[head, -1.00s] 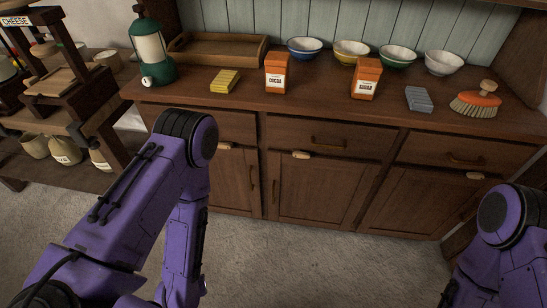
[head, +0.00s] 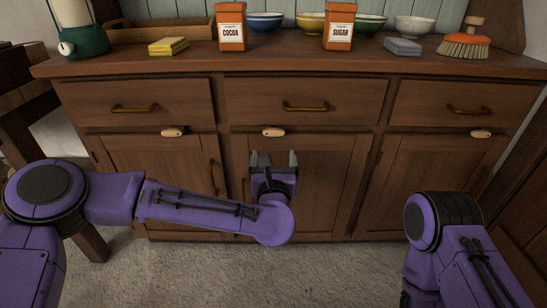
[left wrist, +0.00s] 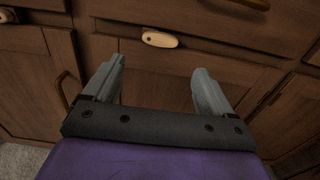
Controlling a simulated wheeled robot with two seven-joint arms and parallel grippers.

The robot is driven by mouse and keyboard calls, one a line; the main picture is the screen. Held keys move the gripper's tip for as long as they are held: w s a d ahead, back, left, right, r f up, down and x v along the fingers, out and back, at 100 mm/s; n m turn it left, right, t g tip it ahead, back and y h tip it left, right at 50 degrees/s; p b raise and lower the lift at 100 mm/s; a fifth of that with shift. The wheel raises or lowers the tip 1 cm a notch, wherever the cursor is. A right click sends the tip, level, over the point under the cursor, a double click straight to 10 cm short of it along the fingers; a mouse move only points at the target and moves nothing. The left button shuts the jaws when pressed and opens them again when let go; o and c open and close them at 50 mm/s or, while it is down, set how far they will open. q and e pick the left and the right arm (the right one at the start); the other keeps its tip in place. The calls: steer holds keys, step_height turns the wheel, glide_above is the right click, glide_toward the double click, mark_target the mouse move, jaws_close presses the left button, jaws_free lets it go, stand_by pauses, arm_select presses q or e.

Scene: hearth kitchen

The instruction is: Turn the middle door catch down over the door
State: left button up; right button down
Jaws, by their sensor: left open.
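The middle door catch (head: 273,132) is a small pale wooden piece lying level on the rail between the middle drawer and the middle door (head: 322,190). It also shows in the left wrist view (left wrist: 160,39), beyond the fingertips and between their lines. My left gripper (head: 273,158) is open and empty in front of the top of the middle door, just below the catch and apart from it. Its two grey fingers show spread in the left wrist view (left wrist: 158,78). My right arm comes in at lower right; its gripper is out of view.
Similar catches sit level above the left door (head: 173,132) and right door (head: 481,133). Drawer handles (head: 305,106) stick out above. The middle door's handle (left wrist: 66,90) is left of my left fingers. The worktop holds boxes (head: 231,27), bowls and a brush.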

mark_target(274, 134)
arm_select(q)
steer(key=w+b, duration=0.1)
steer(key=w, duration=0.9)
steer(key=shift+w+r, duration=0.1)
steer(key=shift+w, duration=0.05)
steer(key=c, duration=1.1)
